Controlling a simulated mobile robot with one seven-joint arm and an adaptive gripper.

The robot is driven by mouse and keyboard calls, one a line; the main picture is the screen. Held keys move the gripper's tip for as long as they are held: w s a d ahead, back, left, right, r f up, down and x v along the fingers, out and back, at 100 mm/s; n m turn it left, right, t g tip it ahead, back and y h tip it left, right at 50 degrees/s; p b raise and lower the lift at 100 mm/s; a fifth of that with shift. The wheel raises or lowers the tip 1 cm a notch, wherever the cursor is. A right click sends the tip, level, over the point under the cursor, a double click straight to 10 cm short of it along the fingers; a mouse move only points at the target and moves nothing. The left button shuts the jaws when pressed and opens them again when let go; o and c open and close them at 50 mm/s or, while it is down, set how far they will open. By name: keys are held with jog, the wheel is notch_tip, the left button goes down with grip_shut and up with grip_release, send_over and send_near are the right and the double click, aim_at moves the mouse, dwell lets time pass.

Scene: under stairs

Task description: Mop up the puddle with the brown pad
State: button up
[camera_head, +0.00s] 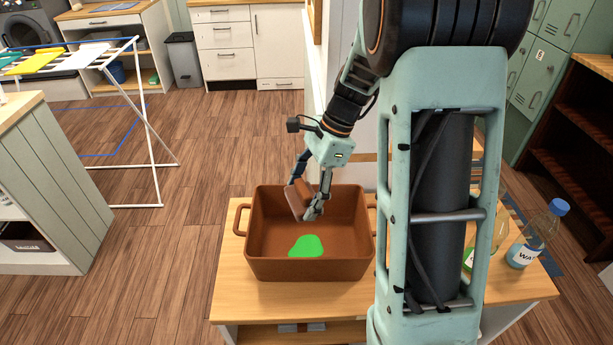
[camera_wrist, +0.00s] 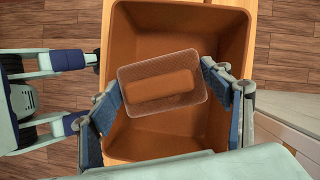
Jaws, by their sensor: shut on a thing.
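The brown pad (camera_head: 298,200) is a block held between the fingers of my gripper (camera_head: 311,197), tilted in the head view. In the wrist view the pad (camera_wrist: 162,84) sits between the two blue-lined fingers of my gripper (camera_wrist: 165,98), over the inside of a brown tub. The puddle (camera_head: 306,246) is a bright green patch in the near part of the brown tub (camera_head: 310,270). The pad is behind the puddle in the head view and apart from it. The puddle is not visible in the wrist view.
The tub has side handles and stands on a wooden table (camera_head: 235,290). A water bottle (camera_head: 537,235) and another bottle, partly hidden by my arm, stand at the table's right. A white drying rack (camera_head: 150,130) is on the floor to the left.

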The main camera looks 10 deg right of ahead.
jog(key=m, duration=0.2)
jog(key=r+m+t+p, duration=0.1)
jog(key=shift+s+d+r+m+t, duration=0.1)
jog(key=shift+d+r+m+t, duration=0.1)
jog(key=shift+d+m+t, duration=0.15)
jog(key=shift+f+m, duration=0.2)
jog(key=shift+m, duration=0.05)
jog(key=b, duration=1.4)
send_near(291, 249)
jog(key=shift+d+f, duration=0.15)
jog(key=shift+f, duration=0.7)
jog(key=shift+f+b, duration=0.85)
jog(key=shift+f, duration=0.6)
jog(key=shift+f+b, duration=0.3)
jog(key=shift+f, duration=0.3)
jog(key=shift+w+a+p, duration=0.2)
jog(key=shift+a+p, duration=0.15)
jog(key=shift+a, duration=0.4)
jog(key=shift+w+a+p, duration=0.15)
jog(key=shift+a+p, duration=0.15)
jog(key=shift+a, duration=0.45)
